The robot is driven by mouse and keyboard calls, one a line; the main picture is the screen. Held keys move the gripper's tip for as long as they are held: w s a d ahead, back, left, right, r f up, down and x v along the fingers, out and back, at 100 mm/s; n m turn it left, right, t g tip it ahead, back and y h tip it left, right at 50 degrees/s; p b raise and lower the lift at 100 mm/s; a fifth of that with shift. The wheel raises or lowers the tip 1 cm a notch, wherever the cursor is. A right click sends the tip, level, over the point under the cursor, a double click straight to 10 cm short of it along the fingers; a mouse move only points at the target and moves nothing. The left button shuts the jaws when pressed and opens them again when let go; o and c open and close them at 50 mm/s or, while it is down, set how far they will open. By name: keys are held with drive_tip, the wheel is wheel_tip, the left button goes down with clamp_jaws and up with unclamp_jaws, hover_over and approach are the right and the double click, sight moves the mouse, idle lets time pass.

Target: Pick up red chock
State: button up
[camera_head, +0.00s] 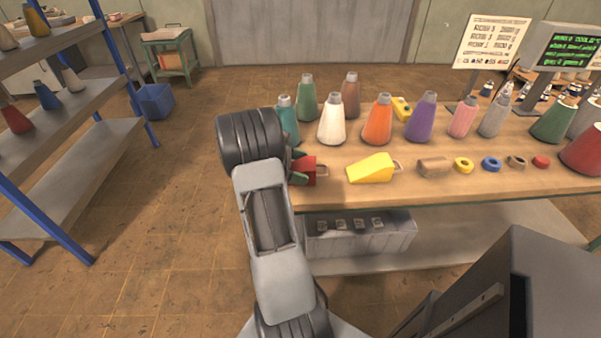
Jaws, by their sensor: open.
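The red chock (310,170) lies near the left end of the wooden table, partly hidden behind my arm and gripper. A small tan loop shows at its right side. My gripper (299,168) is at the chock's left side, with its dark green fingers open near it. Much of the gripper is hidden by my arm's wrist, so I cannot tell whether the fingers touch the chock.
A yellow chock (371,169) lies just right of the red one. Several coloured cones, such as the white one (332,122), stand behind. Small rings lie further right. A blue-posted shelf (75,125) stands left, with open floor between.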

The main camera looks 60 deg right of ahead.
drive_tip(key=c, duration=1.2)
drive_tip(key=shift+r, duration=0.1)
